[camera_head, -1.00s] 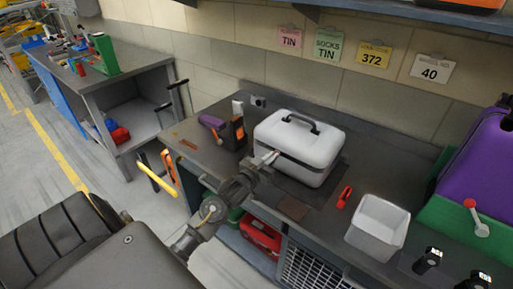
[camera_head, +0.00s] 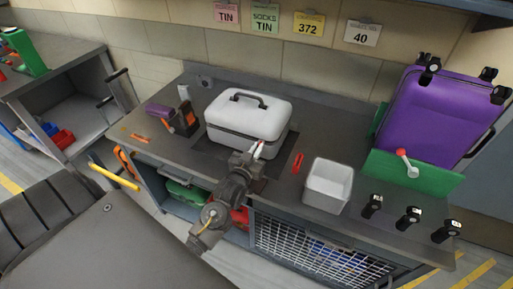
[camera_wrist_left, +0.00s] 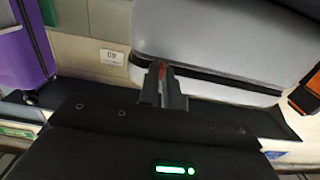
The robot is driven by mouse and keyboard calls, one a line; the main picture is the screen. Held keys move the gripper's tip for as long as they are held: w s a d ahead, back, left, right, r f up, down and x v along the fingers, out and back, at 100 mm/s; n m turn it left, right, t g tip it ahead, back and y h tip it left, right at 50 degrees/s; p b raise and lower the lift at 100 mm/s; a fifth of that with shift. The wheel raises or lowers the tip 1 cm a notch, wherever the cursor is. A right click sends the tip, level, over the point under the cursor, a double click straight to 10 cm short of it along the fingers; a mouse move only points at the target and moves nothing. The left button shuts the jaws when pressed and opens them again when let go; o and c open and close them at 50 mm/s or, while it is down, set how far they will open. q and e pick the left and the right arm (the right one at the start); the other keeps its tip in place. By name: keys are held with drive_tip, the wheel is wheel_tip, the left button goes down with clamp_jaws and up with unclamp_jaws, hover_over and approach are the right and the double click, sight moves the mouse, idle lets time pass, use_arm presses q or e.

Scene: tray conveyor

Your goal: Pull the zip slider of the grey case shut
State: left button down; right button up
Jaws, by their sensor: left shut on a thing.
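The grey case (camera_head: 240,109), pale with a black handle on its lid, sits closed-looking on the bench. In the left wrist view its wall (camera_wrist_left: 215,40) shows a dark seam running across. My left gripper (camera_head: 259,151) is at the front of the case, right of its middle, at seam height. Its fingers (camera_wrist_left: 162,78) are shut on the zip slider, of which a small red part (camera_wrist_left: 161,70) shows between them. The rest of the slider is hidden by the fingers. My right gripper is not in view.
A red item (camera_head: 298,162) and a white open bin (camera_head: 329,183) stand to the right of the case. Several black objects (camera_head: 410,217) line the front right. A purple suitcase (camera_head: 437,115) stands behind a green panel. A dark holder (camera_head: 183,122) is left.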

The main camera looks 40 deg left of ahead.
use_arm(q)
drive_tip(key=c, duration=1.6)
unclamp_jaws()
drive_tip(key=shift+d, duration=0.2)
drive_tip(key=shift+o, duration=0.2)
drive_tip(key=s+d+b, duration=0.2)
drive_tip(key=s, duration=0.8)
drive_tip(key=shift+s, duration=0.35)
